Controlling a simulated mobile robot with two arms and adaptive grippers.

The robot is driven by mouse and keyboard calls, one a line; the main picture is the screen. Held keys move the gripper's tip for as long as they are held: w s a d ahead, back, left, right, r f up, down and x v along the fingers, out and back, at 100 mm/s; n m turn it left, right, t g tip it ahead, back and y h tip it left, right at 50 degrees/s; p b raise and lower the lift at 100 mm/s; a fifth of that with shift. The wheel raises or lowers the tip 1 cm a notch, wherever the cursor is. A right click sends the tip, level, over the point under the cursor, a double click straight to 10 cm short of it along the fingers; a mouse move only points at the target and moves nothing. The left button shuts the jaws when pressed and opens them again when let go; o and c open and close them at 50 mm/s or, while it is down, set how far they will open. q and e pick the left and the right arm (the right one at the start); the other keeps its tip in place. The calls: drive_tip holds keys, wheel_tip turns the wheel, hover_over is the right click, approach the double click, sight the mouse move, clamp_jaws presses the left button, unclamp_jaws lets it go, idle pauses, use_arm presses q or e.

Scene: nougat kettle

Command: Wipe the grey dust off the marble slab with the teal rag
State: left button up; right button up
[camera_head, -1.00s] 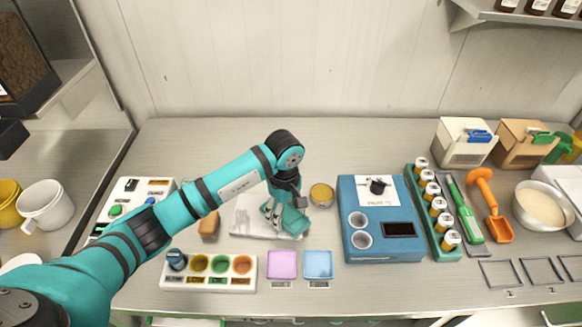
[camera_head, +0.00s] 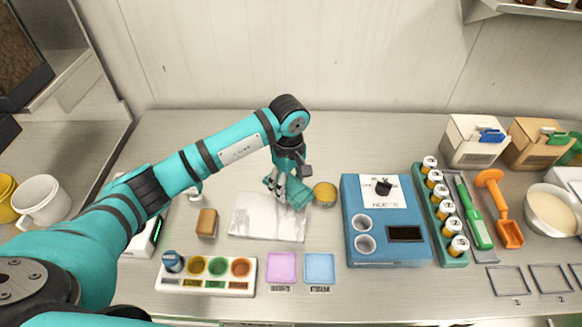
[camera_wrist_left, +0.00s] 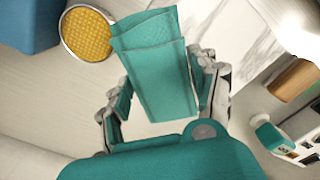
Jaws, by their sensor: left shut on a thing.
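The white marble slab (camera_head: 265,223) lies flat on the counter, left of centre. Grey streaks show on it in the left wrist view (camera_wrist_left: 237,45), but I cannot tell dust from veining. My left gripper (camera_head: 284,191) is over the slab's back right corner, shut on the folded teal rag (camera_head: 297,196). In the left wrist view the rag (camera_wrist_left: 160,65) sits between the fingers, its free end sticking out past them. I cannot tell whether the rag touches the slab. My right gripper is not in view.
A round yellow-filled tin (camera_head: 324,195) stands close right of the rag, with a blue machine (camera_head: 385,250) beyond it. A brown block (camera_head: 206,222) stands left of the slab. A tray of coloured cups (camera_head: 207,288) and pink (camera_head: 281,267) and blue (camera_head: 319,267) squares lie in front.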

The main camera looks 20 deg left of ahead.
use_arm(q)
drive_tip(key=shift+s+r, duration=0.1)
drive_tip(key=shift+r, duration=0.55)
drive_tip(key=shift+r+p, duration=0.5)
drive_tip(key=shift+r, duration=0.2)
drive_tip(key=shift+w+r, duration=0.25)
drive_tip(key=shift+r, duration=0.35)
drive_tip(key=shift+s+r+p, duration=0.2)
drive_tip(key=shift+r+p, duration=0.15)
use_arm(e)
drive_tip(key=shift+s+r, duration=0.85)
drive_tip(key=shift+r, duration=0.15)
use_arm(q)
drive_tip(key=shift+w, duration=0.1)
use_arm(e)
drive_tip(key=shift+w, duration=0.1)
